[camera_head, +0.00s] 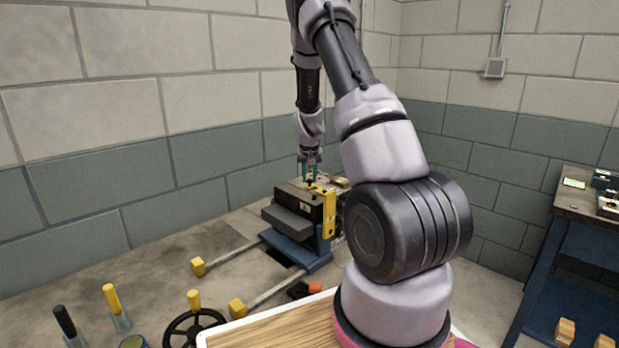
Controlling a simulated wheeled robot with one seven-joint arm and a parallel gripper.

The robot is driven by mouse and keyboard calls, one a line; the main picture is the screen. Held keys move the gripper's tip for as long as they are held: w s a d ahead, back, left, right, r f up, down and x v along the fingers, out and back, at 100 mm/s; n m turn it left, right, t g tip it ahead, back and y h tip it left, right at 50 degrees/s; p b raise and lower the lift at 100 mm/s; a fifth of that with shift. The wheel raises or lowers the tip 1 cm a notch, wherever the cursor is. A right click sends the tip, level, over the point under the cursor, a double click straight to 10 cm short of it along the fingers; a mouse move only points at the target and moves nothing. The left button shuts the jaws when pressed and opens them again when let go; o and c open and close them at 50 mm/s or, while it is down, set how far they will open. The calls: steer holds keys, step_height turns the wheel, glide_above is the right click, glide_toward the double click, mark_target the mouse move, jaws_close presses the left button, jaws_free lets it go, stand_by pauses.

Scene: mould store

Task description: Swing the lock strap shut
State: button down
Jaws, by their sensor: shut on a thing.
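A dark mould block (291,207) sits on a blue base on the bench. The yellow lock strap (328,213) shows against the block's near right edge, with its upper end by the top of the block. My gripper (311,180) points down over the block's top, at the strap's upper end. It is shut on the strap, though the fingers are small here and the exact contact is hard to make out. My arm covers part of the area to the right of the block.
Two rods with yellow ends (199,266) reach out from the blue base (298,250) over the bench. A wooden board (270,333) lies in front. A blue bench (572,270) stands at right.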

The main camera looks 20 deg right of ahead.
steer(key=shift+a, duration=0.1)
steer(key=n, duration=0.1)
steer(key=s+a+n+y, duration=0.1)
steer(key=n, duration=0.1)
steer(key=s+a+n+y, duration=0.1)
steer(key=n, duration=0.1)
steer(key=s+n, duration=0.1)
steer(key=n, duration=0.1)
steer(key=s+a+n+y, duration=0.1)
steer(key=shift+n, duration=0.4)
steer(key=n, duration=0.1)
steer(key=s+n+y, duration=0.1)
steer(key=shift+s+a+n, duration=0.2)
steer(key=shift+a+n, duration=0.05)
steer(key=shift+n, duration=0.05)
steer(key=n, duration=0.1)
steer(key=s+n+g+y, duration=0.1)
steer(key=shift+s+n, duration=0.3)
steer(key=shift+s+d+n+g+y, duration=0.15)
steer(key=shift+s+n+g+y, duration=0.15)
steer(key=shift+s+n, duration=0.5)
steer(key=shift+s+d+n+g+y, duration=0.2)
steer(key=shift+s+n+g, duration=0.15)
steer(key=shift+n, duration=0.85)
steer(key=c, duration=0.6)
jaws_free()
steer(key=shift+c, duration=0.2)
